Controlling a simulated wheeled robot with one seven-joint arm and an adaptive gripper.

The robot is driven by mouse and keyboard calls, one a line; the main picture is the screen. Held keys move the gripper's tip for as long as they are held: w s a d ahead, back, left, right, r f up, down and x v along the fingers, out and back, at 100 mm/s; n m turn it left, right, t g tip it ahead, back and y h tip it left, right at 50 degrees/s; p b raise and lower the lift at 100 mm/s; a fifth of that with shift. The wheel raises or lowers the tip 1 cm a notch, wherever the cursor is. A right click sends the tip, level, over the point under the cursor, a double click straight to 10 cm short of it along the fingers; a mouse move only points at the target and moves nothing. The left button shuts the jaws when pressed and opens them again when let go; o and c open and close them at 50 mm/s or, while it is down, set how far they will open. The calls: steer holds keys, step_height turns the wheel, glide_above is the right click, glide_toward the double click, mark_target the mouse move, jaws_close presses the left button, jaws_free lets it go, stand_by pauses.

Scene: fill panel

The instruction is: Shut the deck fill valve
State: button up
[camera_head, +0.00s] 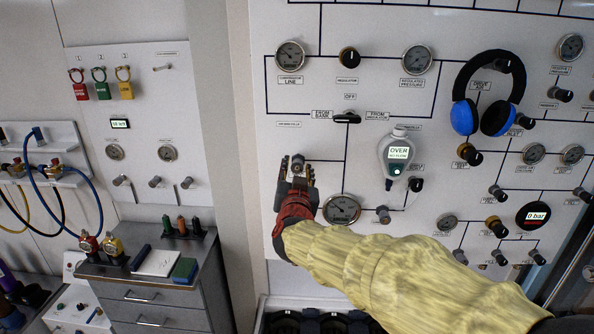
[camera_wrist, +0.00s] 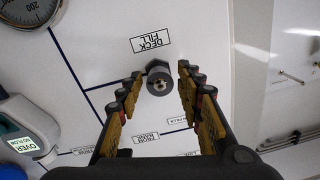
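The deck fill valve is a small grey metal knob (camera_wrist: 159,80) on the white panel, beside an upside-down label (camera_wrist: 151,40) reading DECK FILL in the wrist view. In the head view the knob (camera_head: 298,160) shows just above my fingertips. My gripper (camera_wrist: 161,78) is open, with one yellow-padded finger on each side of the knob and gaps on both sides. I cannot tell how far the fingertips reach along the knob. In the head view my gripper (camera_head: 298,172) points at the panel, and my yellow-sleeved arm covers the panel's lower middle.
A handheld meter (camera_head: 398,155) reading OVER hangs right of my gripper. A round gauge (camera_head: 342,209) sits just below right of it. Blue headphones (camera_head: 496,118) hang at the right. A grey drawer cabinet (camera_head: 150,290) stands at lower left. The panel left of the knob is clear.

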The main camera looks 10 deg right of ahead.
jaws_close()
steer(key=shift+b, duration=0.3)
